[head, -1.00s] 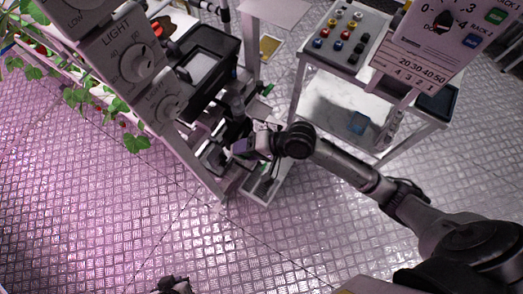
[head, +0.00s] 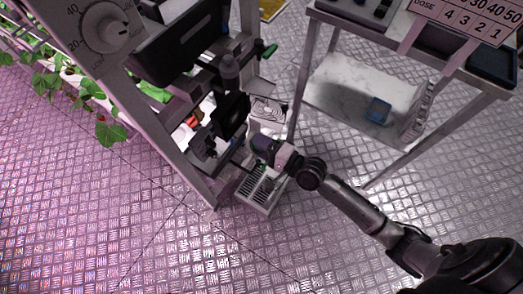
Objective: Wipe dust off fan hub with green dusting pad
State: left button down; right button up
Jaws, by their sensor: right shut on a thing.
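My right gripper (head: 254,152) reaches in from the right, low beside the rack. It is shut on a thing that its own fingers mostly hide. A small green patch (head: 234,167) shows by the fingertips, and I take it to be the green dusting pad. A pale square with a round grille, which looks like the fan (head: 268,108), sits on the rack just above the gripper. Its hub is too small to make out, and so is any dust. The gripper looks apart from the grille. My left gripper is not in view.
A pale slotted box (head: 262,192) stands low under the gripper. The rack post (head: 175,150) rises to the left, and a green-tipped part (head: 268,50) juts out above. A cart shelf (head: 350,95) at right holds a blue tray (head: 378,110). The metal floor in front is clear.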

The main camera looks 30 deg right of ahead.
jog(key=shift+w+f, duration=0.25)
jog(key=shift+f, duration=0.05)
jog(key=b+x, duration=0.1)
jog(key=x, duration=0.4)
jog(key=shift+w+a, duration=0.1)
jog(key=shift+w, duration=0.1)
dwell(0.6)
jog(key=shift+w+a, duration=0.25)
jog(key=shift+w, duration=0.3)
jog(key=shift+w+a+r, duration=0.1)
jog(key=shift+w+a, duration=0.1)
jog(key=shift+w, duration=0.15)
jog(key=shift+d, duration=0.1)
jog(key=shift+w+d+b, duration=0.3)
jog(key=shift+d+b, duration=0.05)
jog(key=shift+d, duration=0.25)
jog(key=shift+w+d+b, duration=0.2)
jog(key=shift+w+d, duration=0.05)
jog(key=shift+d, duration=0.3)
jog(key=shift+w+d+b, duration=0.15)
jog(key=shift+w+d, duration=0.1)
jog(key=shift+d, duration=0.3)
